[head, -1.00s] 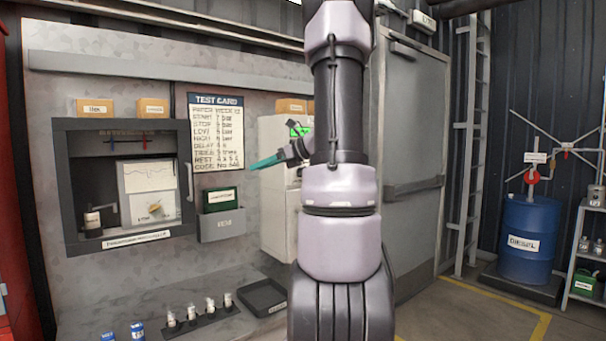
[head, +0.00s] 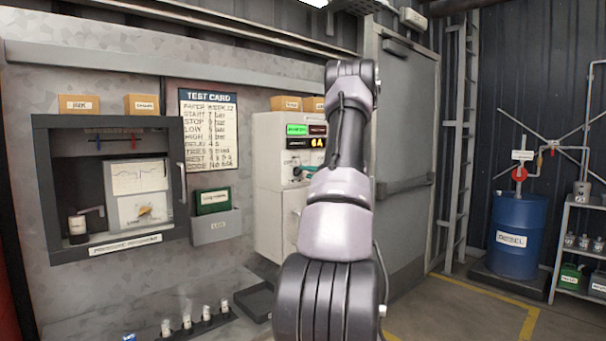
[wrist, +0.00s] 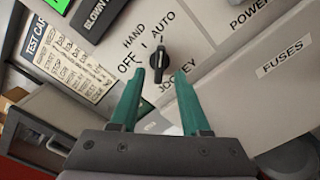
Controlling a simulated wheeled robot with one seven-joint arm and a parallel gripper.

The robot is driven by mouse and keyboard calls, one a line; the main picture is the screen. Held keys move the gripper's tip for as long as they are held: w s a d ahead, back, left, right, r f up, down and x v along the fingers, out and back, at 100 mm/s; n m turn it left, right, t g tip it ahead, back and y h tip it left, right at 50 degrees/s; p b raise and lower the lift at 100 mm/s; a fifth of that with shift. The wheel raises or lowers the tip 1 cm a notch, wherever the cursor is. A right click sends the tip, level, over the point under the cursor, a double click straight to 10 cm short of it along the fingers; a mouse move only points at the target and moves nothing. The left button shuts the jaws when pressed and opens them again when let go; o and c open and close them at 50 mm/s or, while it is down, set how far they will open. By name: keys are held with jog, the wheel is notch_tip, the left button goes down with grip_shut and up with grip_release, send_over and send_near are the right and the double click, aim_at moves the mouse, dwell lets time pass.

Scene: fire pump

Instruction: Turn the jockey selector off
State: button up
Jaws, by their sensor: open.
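The jockey selector (wrist: 157,62) is a small black knob on the pale panel face. HAND, OFF and AUTO are printed around it, with JOCKEY partly hidden below. In the wrist view its long axis stands nearly upright, its upper end towards the AUTO side rather than OFF. My gripper (wrist: 158,74) is open, its two teal fingers on either side of the knob's lower part. I cannot tell whether they touch it. In the head view my gripper (head: 311,169) is at the front of the control cabinet (head: 273,150), beside the knob (head: 297,171).
Lit green, red and amber displays (head: 306,136) sit above the knob. FUSES and POWER labels are at the right in the wrist view. A test card (head: 208,130) hangs left of the cabinet, above a green box in a grey holder (head: 215,226). A door (head: 405,150) stands right.

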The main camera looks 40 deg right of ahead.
aim_at(299, 171)
jog(key=w, duration=0.3)
jog(key=shift+w+a, duration=0.15)
grip_shut()
